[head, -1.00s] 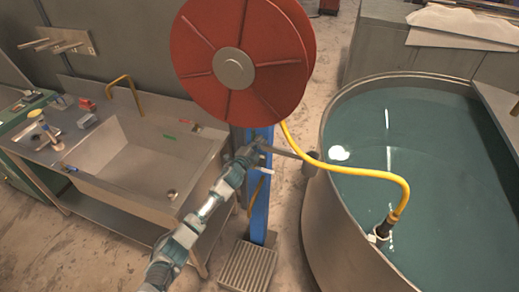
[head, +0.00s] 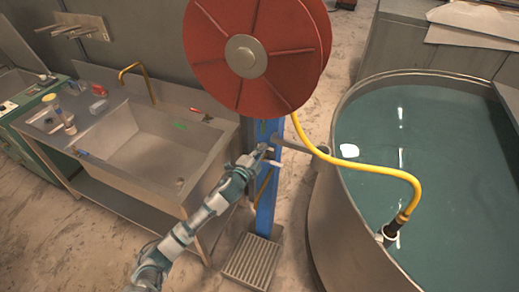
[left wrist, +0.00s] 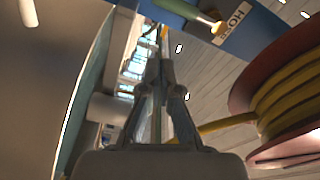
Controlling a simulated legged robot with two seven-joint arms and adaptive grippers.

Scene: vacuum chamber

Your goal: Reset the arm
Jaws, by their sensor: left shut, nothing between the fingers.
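My left arm comes in from the bottom of the head view, and its gripper (head: 262,153) is in front of the blue post, below the red hose reel (head: 245,55). In the left wrist view the two fingers of this gripper (left wrist: 163,68) are together with nothing visible between them. The reel, wound with yellow hose, also shows at the right of the wrist view (left wrist: 285,100). I cannot tell whether the gripper touches the post. My right gripper is in neither view.
The blue post (head: 266,205) stands above a floor grate (head: 250,262). A metal sink (head: 155,150) is at left and a round water tank (head: 325,215) at right. The yellow hose (head: 345,165) runs from the reel to a black nozzle (head: 388,234) at the tank.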

